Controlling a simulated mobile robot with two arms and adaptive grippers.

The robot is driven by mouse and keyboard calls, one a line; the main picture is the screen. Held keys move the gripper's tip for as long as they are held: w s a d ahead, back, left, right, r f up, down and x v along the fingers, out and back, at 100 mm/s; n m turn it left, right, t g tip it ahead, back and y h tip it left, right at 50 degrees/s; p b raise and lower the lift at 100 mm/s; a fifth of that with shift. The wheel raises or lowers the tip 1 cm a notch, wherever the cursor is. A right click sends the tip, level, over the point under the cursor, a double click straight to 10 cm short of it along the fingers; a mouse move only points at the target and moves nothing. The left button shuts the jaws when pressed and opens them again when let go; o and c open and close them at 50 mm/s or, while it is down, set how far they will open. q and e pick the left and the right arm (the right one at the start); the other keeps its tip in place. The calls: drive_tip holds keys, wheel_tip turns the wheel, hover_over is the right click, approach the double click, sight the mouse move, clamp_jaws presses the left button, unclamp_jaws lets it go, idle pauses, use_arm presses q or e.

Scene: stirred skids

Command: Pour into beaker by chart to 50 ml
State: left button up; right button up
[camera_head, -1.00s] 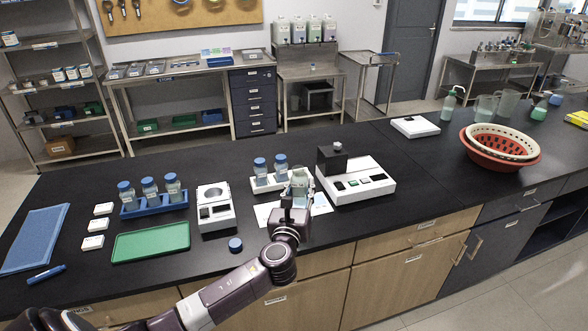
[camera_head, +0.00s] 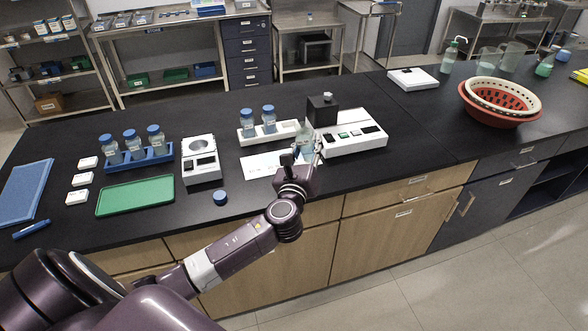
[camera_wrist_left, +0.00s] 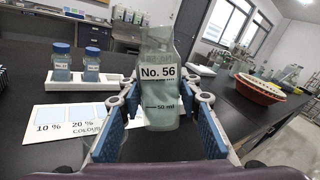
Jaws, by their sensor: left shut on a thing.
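My left gripper (camera_head: 300,158) is shut on a clear glass vessel (camera_wrist_left: 160,95) labelled "No. 56" with a "50 ml" line. In the left wrist view its blue pads are on both sides of the vessel. Any liquid level in it is hard to tell. In the head view the vessel (camera_head: 305,143) is above the bench, in front of the white device. A white colour chart (camera_head: 262,165) with "10 %" and "20 %" lies left of the gripper; it also shows in the wrist view (camera_wrist_left: 70,122). My right gripper is not in view.
Two blue-capped bottles (camera_head: 268,120) stand in a white rack (camera_head: 285,129). A white device with a black block (camera_head: 350,138) is close right of the vessel. A loose blue cap (camera_head: 220,197), white scale (camera_head: 201,160), green tray (camera_head: 135,195) and blue bottle rack (camera_head: 155,160) are left.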

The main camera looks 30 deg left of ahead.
use_arm(q)
drive_tip(key=shift+d+f+n, duration=0.15)
drive_tip(key=shift+n, duration=0.25)
drive_tip(key=shift+d+f+n+b, duration=0.2)
drive_tip(key=shift+n+b, duration=0.2)
drive_tip(key=shift+b, duration=0.25)
drive_tip(key=shift+w, duration=0.1)
drive_tip(key=shift+d+f+n+b, duration=0.15)
drive_tip(key=shift+n+b, duration=0.15)
drive_tip(key=shift+n, duration=0.1)
drive_tip(key=shift+w+d, duration=0.1)
